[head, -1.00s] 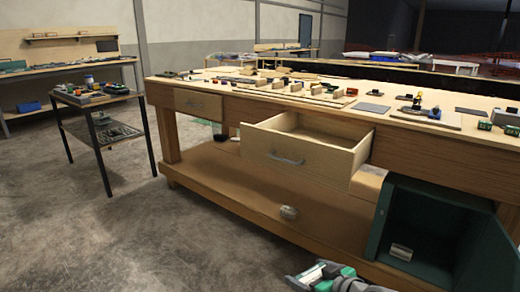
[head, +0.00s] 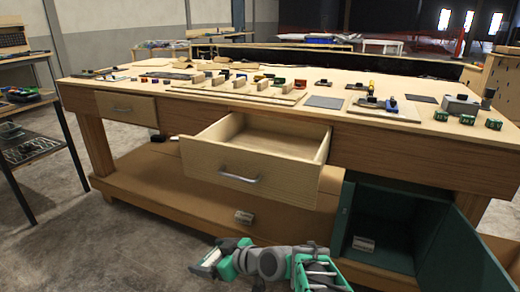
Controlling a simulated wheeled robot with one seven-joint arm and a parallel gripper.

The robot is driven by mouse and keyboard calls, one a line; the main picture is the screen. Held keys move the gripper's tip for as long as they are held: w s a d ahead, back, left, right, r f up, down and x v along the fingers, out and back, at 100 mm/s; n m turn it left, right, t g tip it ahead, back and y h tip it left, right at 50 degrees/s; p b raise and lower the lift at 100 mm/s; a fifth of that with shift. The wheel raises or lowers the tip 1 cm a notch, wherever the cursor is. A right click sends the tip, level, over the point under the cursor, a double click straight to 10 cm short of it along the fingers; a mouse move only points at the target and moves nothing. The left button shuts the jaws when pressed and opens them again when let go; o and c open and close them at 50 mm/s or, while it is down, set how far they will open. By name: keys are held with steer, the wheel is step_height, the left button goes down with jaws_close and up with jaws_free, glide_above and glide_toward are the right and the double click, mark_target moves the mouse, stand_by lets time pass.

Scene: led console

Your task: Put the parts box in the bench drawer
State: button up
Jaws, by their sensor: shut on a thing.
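My gripper (head: 212,260) is at the bottom of the head view, low in front of the bench and below the drawer. It is shut on a small pale thing (head: 205,262), which appears to be the parts box, mostly hidden by the jaws. The bench drawer (head: 245,162) is pulled open in the middle of the bench front. Its inside, as far as it shows, is empty. The gripper and its load are apart from the drawer.
The workbench top (head: 323,102) carries blocks and small devices. A green cabinet (head: 384,217) stands open at right, with a small pale box (head: 364,243) inside. Another small box (head: 244,217) sits on the lower shelf. A second drawer (head: 126,109) is closed. A cart (head: 30,150) stands left.

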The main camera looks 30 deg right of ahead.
mark_target(209, 253)
step_height(209, 253, up, 19)
steer(key=p, duration=1.6)
steer(key=shift+r, duration=0.15)
